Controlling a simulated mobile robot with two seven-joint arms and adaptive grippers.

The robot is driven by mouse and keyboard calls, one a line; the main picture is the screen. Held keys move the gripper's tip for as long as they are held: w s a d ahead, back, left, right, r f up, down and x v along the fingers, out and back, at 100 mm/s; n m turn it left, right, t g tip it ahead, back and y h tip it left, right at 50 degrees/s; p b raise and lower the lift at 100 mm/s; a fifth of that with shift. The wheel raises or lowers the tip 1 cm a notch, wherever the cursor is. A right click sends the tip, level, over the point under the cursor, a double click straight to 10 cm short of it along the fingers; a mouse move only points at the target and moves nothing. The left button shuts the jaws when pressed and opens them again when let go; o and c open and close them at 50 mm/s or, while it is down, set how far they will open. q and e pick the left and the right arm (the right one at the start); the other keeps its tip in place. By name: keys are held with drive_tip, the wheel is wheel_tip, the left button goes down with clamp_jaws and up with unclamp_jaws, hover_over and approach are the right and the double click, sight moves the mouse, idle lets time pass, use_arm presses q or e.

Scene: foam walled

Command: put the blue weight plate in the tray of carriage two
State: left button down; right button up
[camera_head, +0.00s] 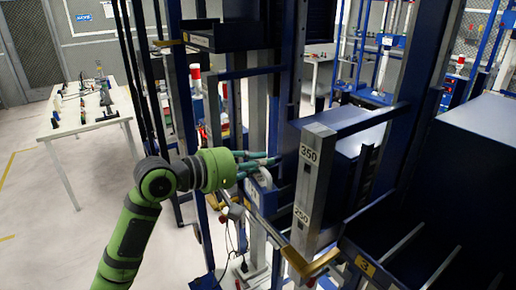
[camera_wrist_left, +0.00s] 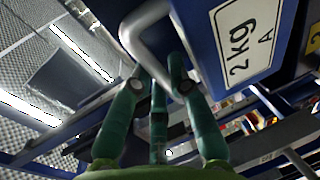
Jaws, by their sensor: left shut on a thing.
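The blue weight plate (camera_wrist_left: 207,50) has a white label reading "2 kg A" and a grey bar handle (camera_wrist_left: 143,22). In the head view the plate (camera_head: 252,196) sits beside a blue and grey upright and is partly hidden. My left gripper (camera_head: 270,163) comes in from the left, with its green fingers at the handle. In the left wrist view the gripper (camera_wrist_left: 160,82) is shut on the handle. A yellow tag (camera_wrist_left: 314,42), cut off at the right edge, seems to read 2. I cannot make out the tray of carriage two. My right gripper is not in view.
A grey post (camera_head: 309,185) marked 350 and 250 stands just right of the plate. A dark tray with a yellow "3" tag (camera_head: 366,266) lies at lower right. Blue uprights crowd the gripper. A white table (camera_head: 80,125) stands at left, with open floor in front.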

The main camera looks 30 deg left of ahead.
use_arm(q)
drive_tip(key=shift+r, duration=0.25)
drive_tip(key=shift+f, duration=0.5)
drive_tip(key=c, duration=1.5)
unclamp_jaws()
drive_tip(key=shift+f, duration=0.4)
drive_tip(key=o, duration=0.3)
drive_tip(key=shift+s, duration=0.1)
drive_tip(key=shift+s+d+r, duration=0.1)
drive_tip(key=shift+s+d, duration=0.05)
